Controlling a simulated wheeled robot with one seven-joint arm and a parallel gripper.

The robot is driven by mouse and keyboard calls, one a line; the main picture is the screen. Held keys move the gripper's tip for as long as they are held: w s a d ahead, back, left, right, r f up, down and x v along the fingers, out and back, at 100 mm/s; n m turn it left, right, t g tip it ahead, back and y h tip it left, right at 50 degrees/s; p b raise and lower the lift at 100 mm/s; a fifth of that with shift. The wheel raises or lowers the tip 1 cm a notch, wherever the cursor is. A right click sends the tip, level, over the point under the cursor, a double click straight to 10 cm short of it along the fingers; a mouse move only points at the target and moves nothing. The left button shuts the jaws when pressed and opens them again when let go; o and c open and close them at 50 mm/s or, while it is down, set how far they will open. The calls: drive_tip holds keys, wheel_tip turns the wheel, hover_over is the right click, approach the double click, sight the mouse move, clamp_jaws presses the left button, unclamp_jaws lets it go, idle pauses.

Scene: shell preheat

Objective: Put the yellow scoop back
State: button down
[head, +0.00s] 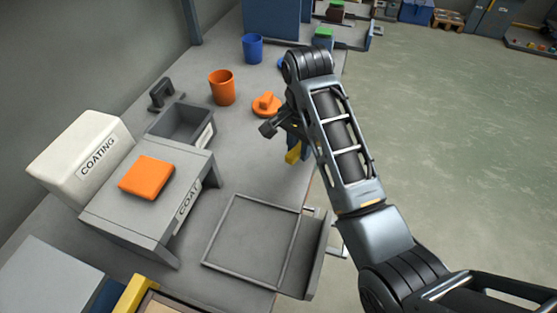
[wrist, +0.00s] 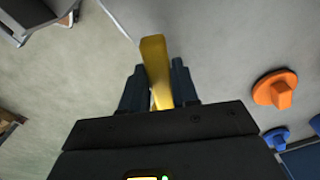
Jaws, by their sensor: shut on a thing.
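The yellow scoop (wrist: 154,60) shows in the wrist view as a yellow bar between the two dark fingers. My gripper (wrist: 160,88) is shut on it. In the head view a bit of the yellow scoop (head: 293,154) shows below my gripper (head: 288,132), near the right edge of the bench. My arm hides much of it there. The scoop's far end is hidden by the gripper body in the wrist view.
An orange lid (head: 266,104) lies just left of my gripper, with an orange cup (head: 222,87) and blue cup (head: 252,48) behind. A grey open bin (head: 181,124), a white COATING block (head: 82,150) and an orange block (head: 147,177) stand left. A framed tray (head: 250,240) lies in front.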

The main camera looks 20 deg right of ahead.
drive_tip(key=w+a+f, duration=0.1)
drive_tip(key=w+a, duration=0.1)
drive_tip(key=w+a+f, duration=0.2)
drive_tip(key=shift+w+f, duration=0.15)
drive_tip(key=shift+f, duration=2)
drive_tip(key=c, duration=0.8)
unclamp_jaws()
drive_tip(key=shift+f, duration=0.1)
drive_tip(key=shift+c, duration=0.2)
wheel_tip(320, 180, up, 12)
